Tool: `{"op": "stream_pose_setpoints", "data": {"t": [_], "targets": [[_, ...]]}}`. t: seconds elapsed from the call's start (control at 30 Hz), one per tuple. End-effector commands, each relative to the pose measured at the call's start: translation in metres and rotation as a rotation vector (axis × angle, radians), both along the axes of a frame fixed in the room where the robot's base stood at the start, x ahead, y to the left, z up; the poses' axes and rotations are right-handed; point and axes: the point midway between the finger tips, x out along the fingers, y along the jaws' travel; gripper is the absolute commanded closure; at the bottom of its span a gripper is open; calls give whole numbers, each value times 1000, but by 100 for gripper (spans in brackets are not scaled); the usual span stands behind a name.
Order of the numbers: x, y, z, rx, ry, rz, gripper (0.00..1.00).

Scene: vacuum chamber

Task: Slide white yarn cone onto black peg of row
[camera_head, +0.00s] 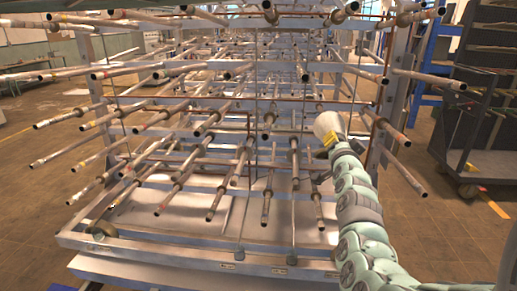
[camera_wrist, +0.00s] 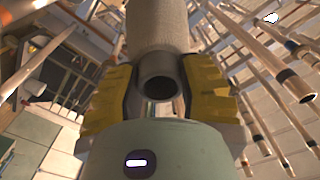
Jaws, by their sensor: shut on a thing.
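My gripper (camera_head: 330,143) is shut on the white yarn cone (camera_head: 328,124) at the right side of the rack. In the wrist view, the yellow finger pads of my gripper (camera_wrist: 158,88) press the cone (camera_wrist: 156,25) from both sides. The cone's hollow end faces the wrist camera and looks empty. Its far end is out of view there. Several pegs with dark tips stick out of the rack in rows, such as one peg (camera_head: 268,118) left of the cone. In the wrist view a dark-tipped peg (camera_wrist: 298,86) lies right of my gripper, apart from the cone. I cannot tell which peg is the task's.
The metal rack (camera_head: 190,250) fills the middle, with many rods at several heights pointing outward. A long rod (camera_head: 402,165) sticks out just right of my gripper. A dark wheeled cart (camera_head: 490,165) stands at the right. Open floor (camera_head: 30,225) shows at the left.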

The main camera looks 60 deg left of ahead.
Motion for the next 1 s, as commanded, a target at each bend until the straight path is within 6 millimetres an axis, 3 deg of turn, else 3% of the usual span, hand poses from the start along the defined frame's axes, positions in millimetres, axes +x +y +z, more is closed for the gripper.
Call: {"op": "stream_pose_setpoints", "data": {"t": [1.0], "targets": [[24,26,0,2,-6,-1,100]]}}
